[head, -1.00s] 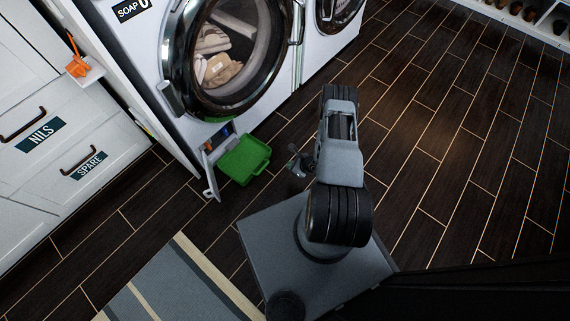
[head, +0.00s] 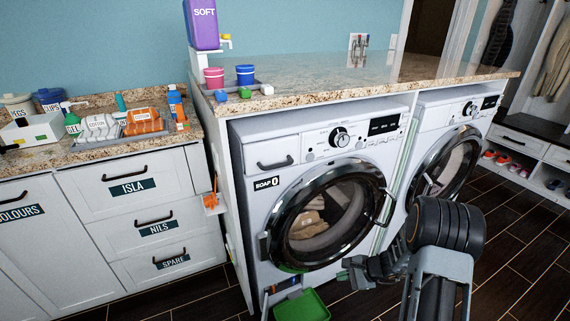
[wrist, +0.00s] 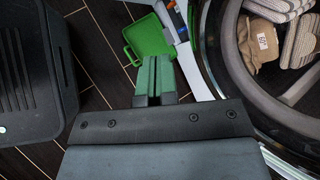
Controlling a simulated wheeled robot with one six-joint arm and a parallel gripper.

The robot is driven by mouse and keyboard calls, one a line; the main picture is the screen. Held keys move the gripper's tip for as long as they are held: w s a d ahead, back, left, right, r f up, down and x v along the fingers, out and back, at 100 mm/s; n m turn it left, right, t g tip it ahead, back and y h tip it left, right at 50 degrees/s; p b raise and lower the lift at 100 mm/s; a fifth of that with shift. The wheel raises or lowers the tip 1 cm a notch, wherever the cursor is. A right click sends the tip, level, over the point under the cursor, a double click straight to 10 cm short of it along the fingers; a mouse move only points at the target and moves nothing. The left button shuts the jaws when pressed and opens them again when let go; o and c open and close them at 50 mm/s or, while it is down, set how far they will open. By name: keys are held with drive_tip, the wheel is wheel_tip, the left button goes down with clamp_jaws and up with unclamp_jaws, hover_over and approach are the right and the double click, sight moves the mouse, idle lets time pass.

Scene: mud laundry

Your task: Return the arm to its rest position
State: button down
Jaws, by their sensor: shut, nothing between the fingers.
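My arm shows at the lower right of the head view, in front of the washers. My gripper (head: 345,273) reaches left from it, low before the front of the left washer (head: 265,200). In the wrist view my gripper's green fingers (wrist: 155,60) are pressed together with nothing between them. They point toward a green tray (wrist: 148,37), which lies on the floor. The tray (head: 303,306) is partly cut off at the bottom of the head view.
The washer's round door (head: 330,213) shows light laundry behind it. A small white flap (wrist: 186,50) stands open low on the washer, beside the tray. Drawers (head: 150,215) line the left, under a granite counter (head: 75,155). Dark floor (head: 510,235) is clear at the right.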

drive_tip(key=s+a+r+n+h+p, duration=0.1)
drive_tip(key=s+r+n+h+p, duration=0.2)
drive_tip(key=r, duration=1.2)
drive_tip(key=s+a+r+n+h+p, duration=0.1)
drive_tip(key=s+r+n+p, duration=0.6)
drive_tip(key=r, duration=0.8)
drive_tip(key=s+r+n+h+p, duration=0.4)
drive_tip(key=s+r+p, duration=0.3)
drive_tip(key=r, duration=0.7)
drive_tip(key=shift+a+r+n+h+p, duration=0.3)
drive_tip(key=shift+a+r+n+p, duration=0.15)
drive_tip(key=shift+n, duration=0.25)
drive_tip(key=c, duration=1.9)
unclamp_jaws()
